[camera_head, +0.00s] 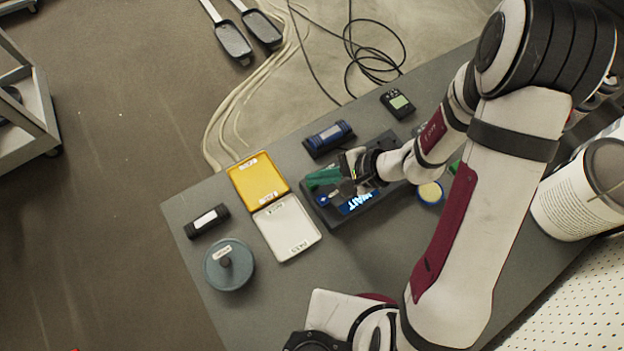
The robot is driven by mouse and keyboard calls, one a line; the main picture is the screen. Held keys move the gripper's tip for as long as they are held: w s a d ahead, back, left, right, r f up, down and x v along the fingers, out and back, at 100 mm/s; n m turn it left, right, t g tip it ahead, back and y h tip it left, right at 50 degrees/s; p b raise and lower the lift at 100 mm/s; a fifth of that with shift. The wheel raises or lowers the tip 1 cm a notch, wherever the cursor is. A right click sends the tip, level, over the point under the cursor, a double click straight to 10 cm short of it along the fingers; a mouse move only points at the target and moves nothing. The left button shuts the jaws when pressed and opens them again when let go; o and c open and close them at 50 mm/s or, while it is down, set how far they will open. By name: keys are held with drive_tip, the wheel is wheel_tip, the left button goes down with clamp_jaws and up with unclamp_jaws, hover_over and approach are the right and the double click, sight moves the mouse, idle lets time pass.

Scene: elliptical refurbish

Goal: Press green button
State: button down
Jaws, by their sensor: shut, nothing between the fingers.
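A dark device (372,211) with a lit blue display (358,202) stands on the grey table, partly covered by my arm. My gripper (346,182) is over its left part and is shut with nothing held. A green piece (322,178) shows right beside the fingers; I cannot tell whether it is a button or another part, nor whether the fingers touch it. Another small green patch (454,167) shows behind my forearm, mostly hidden, so I cannot tell what it is.
A yellow tray (258,181) and a white tray (287,228) lie left of the device. A dark blue block (328,138), a handheld meter (398,103), a black cylinder (206,221) and a round grey weight (229,264) stand around. A blue-rimmed yellow disc (430,192) is right of the device.

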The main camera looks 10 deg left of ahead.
drive_tip(key=shift+r, duration=0.75)
drive_tip(key=shift+r, duration=2.5)
drive_tip(key=s+d+r+n+h, duration=0.2)
drive_tip(key=s+d+r+h, duration=0.1)
drive_tip(key=s+d+r, duration=0.2)
drive_tip(key=s+d+r+n+h, duration=0.2)
drive_tip(key=s+d+r+h, duration=0.2)
drive_tip(key=s+d, duration=0.3)
drive_tip(key=s+r, duration=0.1)
drive_tip(key=s, duration=0.2)
drive_tip(key=shift+d+r+g, duration=0.15)
drive_tip(key=shift+g, duration=0.15)
